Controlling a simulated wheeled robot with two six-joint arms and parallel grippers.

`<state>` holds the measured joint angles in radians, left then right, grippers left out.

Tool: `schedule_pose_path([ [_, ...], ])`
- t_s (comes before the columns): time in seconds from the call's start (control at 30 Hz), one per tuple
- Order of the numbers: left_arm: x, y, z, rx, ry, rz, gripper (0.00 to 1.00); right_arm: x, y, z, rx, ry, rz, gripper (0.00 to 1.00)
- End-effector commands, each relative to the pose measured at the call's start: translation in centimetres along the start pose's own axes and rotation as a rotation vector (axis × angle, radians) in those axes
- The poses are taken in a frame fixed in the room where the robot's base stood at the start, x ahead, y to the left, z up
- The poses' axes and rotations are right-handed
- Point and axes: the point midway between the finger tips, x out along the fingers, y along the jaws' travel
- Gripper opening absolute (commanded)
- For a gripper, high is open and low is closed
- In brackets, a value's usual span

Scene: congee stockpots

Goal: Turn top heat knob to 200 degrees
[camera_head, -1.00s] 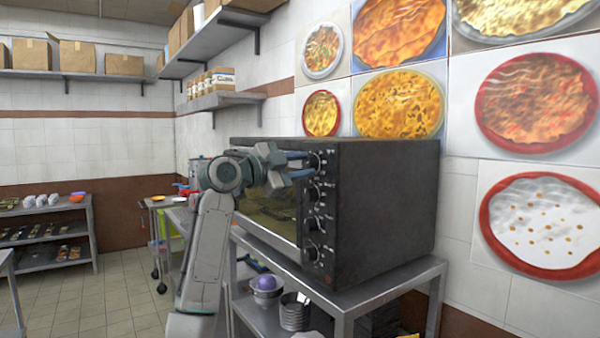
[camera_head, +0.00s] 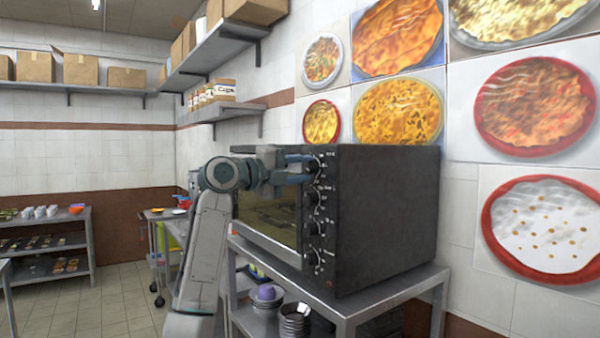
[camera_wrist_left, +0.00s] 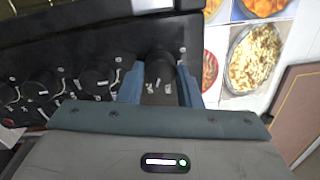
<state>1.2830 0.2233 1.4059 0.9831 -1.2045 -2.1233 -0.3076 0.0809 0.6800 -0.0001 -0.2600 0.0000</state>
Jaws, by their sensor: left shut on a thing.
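The black oven (camera_head: 385,205) stands on a metal table, with a column of black knobs on its front panel. The top heat knob (camera_head: 314,164) is the highest one. My left gripper (camera_head: 305,168) reaches it from the left. In the left wrist view, the blue fingers of my left gripper (camera_wrist_left: 160,88) sit on either side of the top heat knob (camera_wrist_left: 158,68) and are shut on it. The dial marks are too small to read. My right gripper is not in view.
More knobs sit below in the column, the closest being the second knob (camera_head: 313,198). The metal table (camera_head: 390,293) has bowls (camera_head: 294,320) on its lower shelf. A wall shelf (camera_head: 222,112) hangs behind my left arm. Pizza pictures cover the wall.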

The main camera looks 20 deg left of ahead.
Motion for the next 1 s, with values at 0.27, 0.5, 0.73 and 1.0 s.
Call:
schedule_pose_path([
  [0.27,0.02,0.09,0.01,0.088,0.006,0.002,0.08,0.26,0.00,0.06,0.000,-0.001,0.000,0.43],
  [0.5,0.02,0.08,0.01,0.107,0.007,0.002,0.08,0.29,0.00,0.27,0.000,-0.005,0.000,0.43],
  [0.73,0.02,0.08,0.01,0.106,0.007,0.002,0.08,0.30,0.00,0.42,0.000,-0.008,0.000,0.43],
  [1.0,0.02,0.06,0.01,0.106,0.006,0.002,0.53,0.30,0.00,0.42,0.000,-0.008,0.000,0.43],
])
